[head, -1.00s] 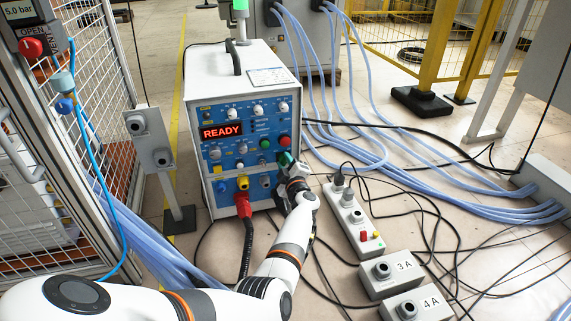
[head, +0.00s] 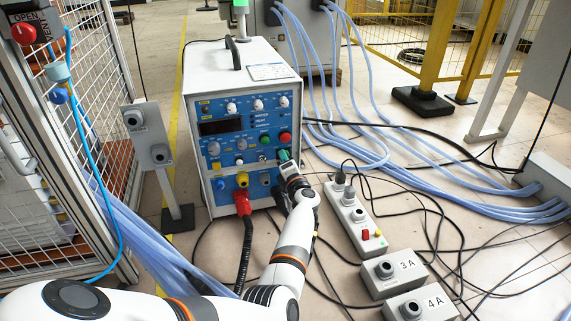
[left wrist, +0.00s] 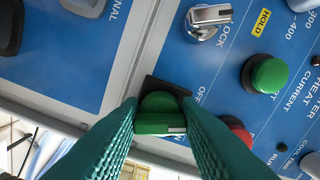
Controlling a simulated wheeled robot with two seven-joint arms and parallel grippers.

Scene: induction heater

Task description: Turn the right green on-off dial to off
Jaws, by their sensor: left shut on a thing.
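The induction heater (head: 214,72) is a white box with a blue front panel, standing on the floor. Its display (head: 220,127) is dark. The green on-off dial (left wrist: 158,105) sits on a black square plate at the panel's lower right edge. In the left wrist view the teal fingers of my left gripper (left wrist: 159,124) are shut around this dial, one on each side. In the head view my left gripper (head: 285,161) reaches that same corner and mostly hides the dial. My right gripper is not in view.
A green button (left wrist: 268,75) and a partly hidden red button (left wrist: 238,127) are beside the dial. A metal lock switch (left wrist: 207,19) is close by. A red plug (head: 242,203) with a black cable is below. A power strip (head: 352,218) and several cables lie to the right.

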